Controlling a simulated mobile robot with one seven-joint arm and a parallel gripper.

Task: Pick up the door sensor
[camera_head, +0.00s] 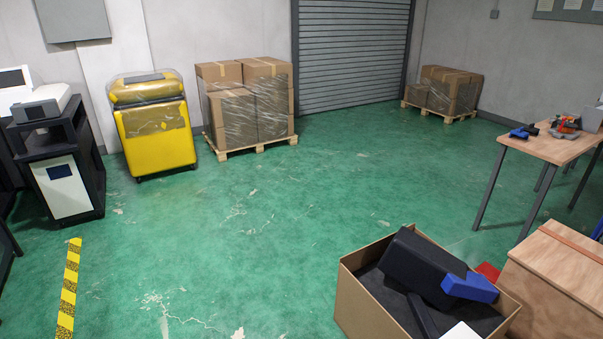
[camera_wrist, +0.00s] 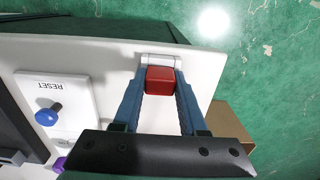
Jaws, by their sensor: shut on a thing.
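The door sensor appears to be a small red block (camera_wrist: 160,79) in the wrist view, against a pale bracket (camera_wrist: 160,60) at the edge of a white panel (camera_wrist: 105,50). My gripper (camera_wrist: 160,84) has its two blue-grey fingers on either side of the red block and is shut on it. The block seems to touch or lie very close to the bracket; I cannot tell whether they are joined. I cannot make out the door sensor or my gripper in the head view.
In the wrist view, a RESET plate with a blue button (camera_wrist: 47,116) is left of my gripper. The head view shows a cardboard box (camera_head: 362,308) holding dark and blue items, a wooden crate (camera_head: 560,285) and a workbench (camera_head: 550,147). The green floor in the middle is clear.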

